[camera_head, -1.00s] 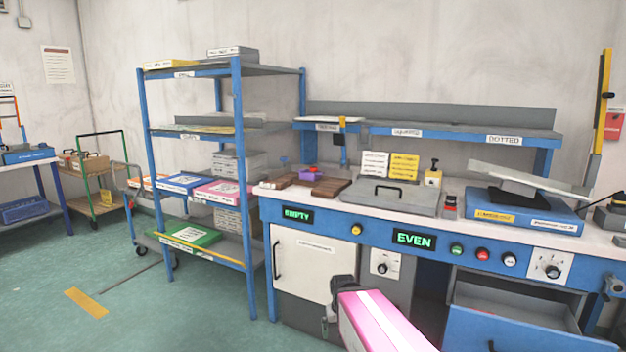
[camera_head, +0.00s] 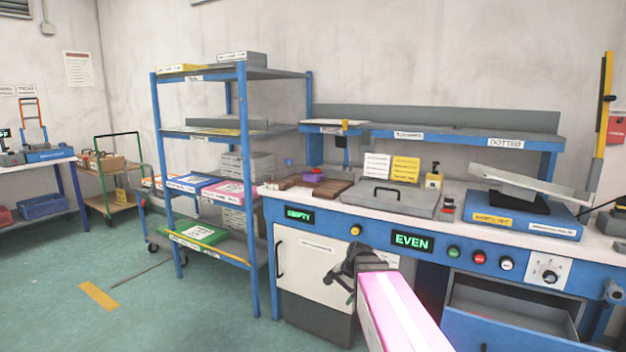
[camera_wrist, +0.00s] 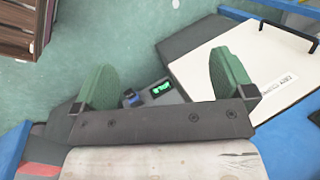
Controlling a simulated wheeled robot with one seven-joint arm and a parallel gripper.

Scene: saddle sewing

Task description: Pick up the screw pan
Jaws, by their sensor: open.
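I cannot tell for sure which object is the screw pan. A long, tilted grey tray (camera_head: 548,186) rests on a blue device (camera_head: 527,222) at the right of the bench, and nothing here names it as the pan. My gripper (camera_head: 343,289) is in front of the white cabinet door below the bench, apart from the objects on the bench top. In the wrist view its two green fingers stand wide apart with nothing between them, and my gripper (camera_wrist: 164,72) is open and empty.
A blue shelf rack (camera_head: 245,180) stands left of the bench (camera_head: 330,213). A grey handled lid (camera_head: 390,198) lies on the bench. A blue drawer (camera_head: 510,330) is pulled out at lower right. The green floor (camera_head: 190,310) at left is mostly clear.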

